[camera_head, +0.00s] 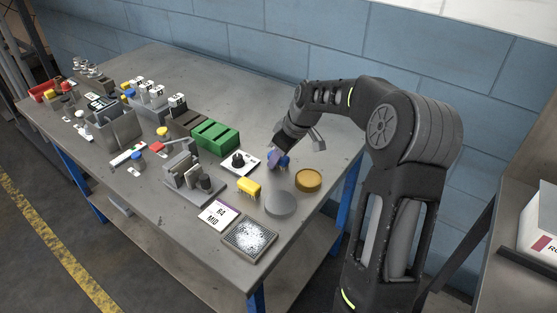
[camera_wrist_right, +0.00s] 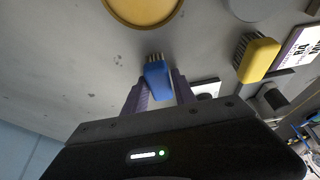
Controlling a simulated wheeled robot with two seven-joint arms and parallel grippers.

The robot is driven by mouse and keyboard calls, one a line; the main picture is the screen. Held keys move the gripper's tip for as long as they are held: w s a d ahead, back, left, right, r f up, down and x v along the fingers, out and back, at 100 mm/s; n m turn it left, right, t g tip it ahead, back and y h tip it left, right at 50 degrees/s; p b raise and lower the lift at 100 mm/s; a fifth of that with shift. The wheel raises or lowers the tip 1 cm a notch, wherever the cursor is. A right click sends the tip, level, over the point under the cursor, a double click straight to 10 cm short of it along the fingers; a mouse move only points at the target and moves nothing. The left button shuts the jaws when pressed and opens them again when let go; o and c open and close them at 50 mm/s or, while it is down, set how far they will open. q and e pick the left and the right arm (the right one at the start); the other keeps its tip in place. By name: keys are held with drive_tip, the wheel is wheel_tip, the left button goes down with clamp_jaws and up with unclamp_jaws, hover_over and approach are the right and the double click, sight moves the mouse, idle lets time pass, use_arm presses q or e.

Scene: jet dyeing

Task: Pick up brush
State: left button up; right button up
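A blue brush (camera_wrist_right: 157,80) with pale bristles lies between the two fingers of my right gripper (camera_wrist_right: 160,88) in the right wrist view. The fingers sit close on both sides of it; whether they press on it I cannot tell. In the head view my right gripper (camera_head: 276,160) is low over the right part of the table, and part of the blue brush (camera_head: 284,161) shows beside it. A yellow brush (camera_head: 248,187) with dark bristles stands nearby; it also shows in the right wrist view (camera_wrist_right: 258,58). My left gripper is not in view.
An amber round dish (camera_head: 308,180), a grey disc (camera_head: 281,203), a black knob on a white plate (camera_head: 240,162) and a green box (camera_head: 215,137) stand close by. A labelled card (camera_head: 218,214) and a mesh tray (camera_head: 249,239) lie at the front. The table behind the gripper is clear.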

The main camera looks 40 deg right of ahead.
clamp_jaws()
idle(0.3)
wheel_tip(320, 180, up, 10)
drive_tip(key=shift+r, duration=0.1)
idle(0.4)
idle(0.4)
